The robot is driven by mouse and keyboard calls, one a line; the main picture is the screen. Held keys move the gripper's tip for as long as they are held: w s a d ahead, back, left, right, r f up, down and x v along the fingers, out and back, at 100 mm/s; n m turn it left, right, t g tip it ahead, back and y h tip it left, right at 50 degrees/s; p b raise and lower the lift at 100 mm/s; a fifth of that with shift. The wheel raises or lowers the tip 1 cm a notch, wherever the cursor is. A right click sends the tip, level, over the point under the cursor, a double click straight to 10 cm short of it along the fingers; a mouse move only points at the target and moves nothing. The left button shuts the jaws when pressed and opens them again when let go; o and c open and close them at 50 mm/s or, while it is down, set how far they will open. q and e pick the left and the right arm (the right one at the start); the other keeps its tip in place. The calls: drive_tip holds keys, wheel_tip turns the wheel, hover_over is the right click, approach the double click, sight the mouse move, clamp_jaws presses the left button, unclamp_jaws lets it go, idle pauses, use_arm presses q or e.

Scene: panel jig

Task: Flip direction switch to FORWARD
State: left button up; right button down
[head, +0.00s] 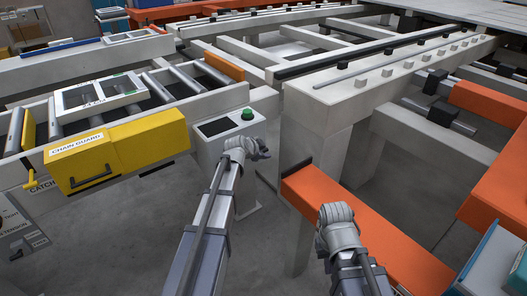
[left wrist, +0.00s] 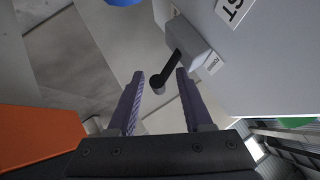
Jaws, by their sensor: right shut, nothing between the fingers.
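The direction switch shows in the left wrist view as a black lever (left wrist: 166,72) on a small grey housing (left wrist: 197,46) at the side of a grey box. The lever slants, its rounded end toward the fingers. My left gripper (left wrist: 158,100) is open, and the lever's end lies in the gap between its fingertips in the picture; I see no clear contact. In the head view my left gripper (head: 262,153) is just beside the control box (head: 216,150), and the switch is hidden. My right gripper (head: 337,213) is shut and empty, over the orange beam; its fingers are hard to see.
The control box has a green button (head: 247,114) and dark panel on top. A yellow chain guard (head: 125,152) and roller conveyor stand left. An orange beam (head: 365,235) lies beside my right arm. A small label (left wrist: 213,63), too small to read, is by the switch.

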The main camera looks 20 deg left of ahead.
use_arm(q)
drive_tip(key=shift+d, duration=0.1)
drive_tip(key=shift+s+r+p, duration=0.25)
drive_tip(key=shift+r+p, duration=0.1)
drive_tip(key=p+v, duration=0.4)
drive_tip(key=v, duration=0.3)
drive_tip(key=shift+f, duration=0.1)
